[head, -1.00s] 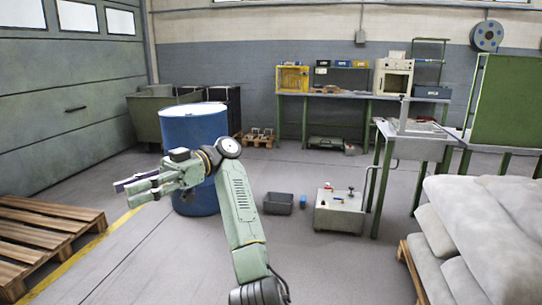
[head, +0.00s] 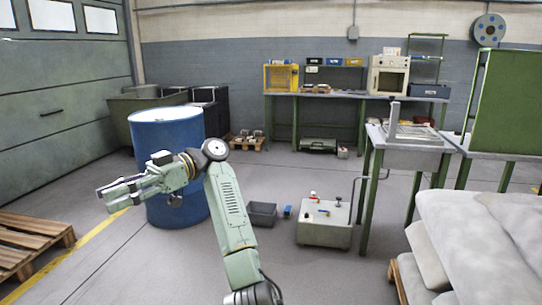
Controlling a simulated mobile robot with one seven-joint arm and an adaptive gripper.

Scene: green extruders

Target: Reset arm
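My arm rises from the bottom of the head view and bends left at its upper joint. My gripper (head: 118,194) points left, held in the air in front of the blue drum (head: 168,135). Its fingers look spread apart, and no object shows between them. The gripper's far side is hidden.
A wooden pallet (head: 28,245) lies at left by a yellow floor line. A grey machine box (head: 326,222) and dark bin (head: 262,214) stand on the floor. Grey sacks (head: 480,245) are stacked at right near a table (head: 408,148).

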